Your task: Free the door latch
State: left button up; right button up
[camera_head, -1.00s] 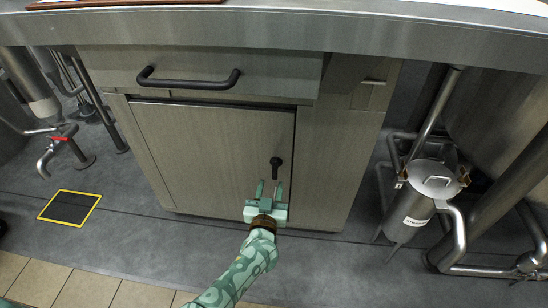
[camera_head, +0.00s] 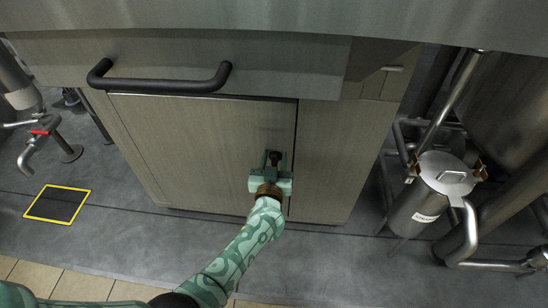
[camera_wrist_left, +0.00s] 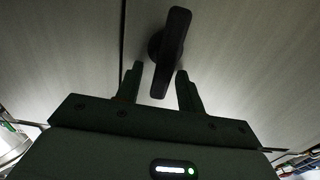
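The door latch is a small black turn handle (camera_head: 274,156) near the right edge of the grey-brown cabinet door (camera_head: 200,140). In the left wrist view the latch (camera_wrist_left: 172,50) stands almost upright, leaning slightly right at its top. My left gripper (camera_head: 273,162) is at the latch, partly covering it in the head view. In the wrist view its two fingers (camera_wrist_left: 160,85) are open, one on either side of the latch's lower end, with gaps visible. The door looks shut. My right gripper is not in view.
A drawer with a black bar handle (camera_head: 160,80) is above the door, under a steel counter (camera_head: 280,18). A steel strainer vessel (camera_head: 440,185) with pipes stands to the right. A yellow-edged floor plate (camera_head: 58,204) lies at left. The floor before the cabinet is clear.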

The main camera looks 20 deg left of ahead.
pick_arm(q)
grip_shut()
